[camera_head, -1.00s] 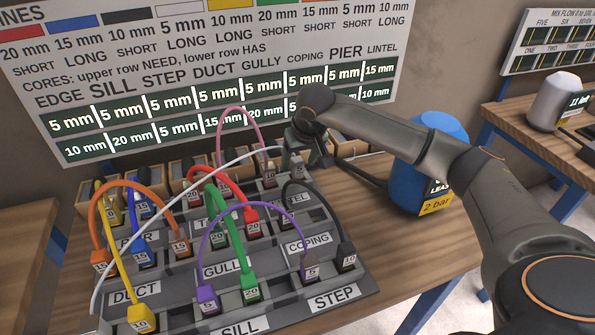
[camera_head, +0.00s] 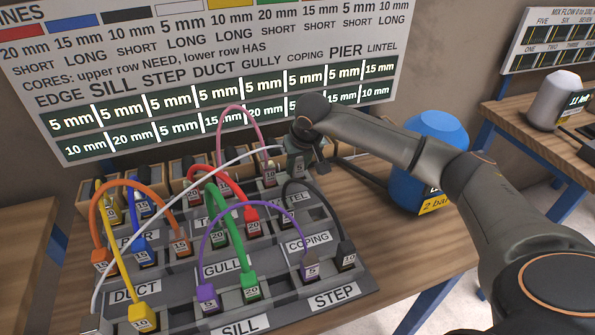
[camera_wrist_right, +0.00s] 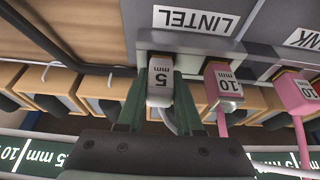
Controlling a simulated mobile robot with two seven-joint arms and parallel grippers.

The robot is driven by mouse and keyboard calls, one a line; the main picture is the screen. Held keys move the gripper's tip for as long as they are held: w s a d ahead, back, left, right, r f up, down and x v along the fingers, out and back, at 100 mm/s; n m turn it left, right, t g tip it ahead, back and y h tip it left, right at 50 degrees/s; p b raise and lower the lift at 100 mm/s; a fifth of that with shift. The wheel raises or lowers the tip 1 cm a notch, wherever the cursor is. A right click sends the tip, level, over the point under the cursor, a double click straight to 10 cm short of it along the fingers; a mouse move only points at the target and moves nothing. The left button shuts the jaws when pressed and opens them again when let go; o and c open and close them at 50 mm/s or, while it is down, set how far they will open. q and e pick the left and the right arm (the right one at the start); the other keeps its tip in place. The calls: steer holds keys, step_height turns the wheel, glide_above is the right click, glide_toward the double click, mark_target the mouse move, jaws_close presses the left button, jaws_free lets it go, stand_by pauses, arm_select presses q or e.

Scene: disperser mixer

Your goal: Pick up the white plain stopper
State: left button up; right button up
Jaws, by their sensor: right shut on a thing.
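The white plain stopper (camera_wrist_right: 160,80) is a pale block marked 5 mm, with a pale cable running from it. In the right wrist view it sits between the two dark green fingers of my right gripper (camera_wrist_right: 163,92), which are shut on it. It is close to the grey panel edge by the LINTEL label (camera_wrist_right: 195,20); I cannot tell whether it is still in a socket. In the head view my right gripper (camera_head: 299,158) is at the board's back right corner and hides most of the stopper. My left gripper is not in view.
The stepped grey board (camera_head: 345,288) carries several coloured cables with marked plugs. A pink plug (camera_wrist_right: 225,85) stands close beside my right gripper. A blue tank (camera_head: 440,135) stands right of the board, beneath my right arm. Small wooden bins line the back.

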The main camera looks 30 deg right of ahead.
jaws_close()
steer(key=shift+r, duration=0.15)
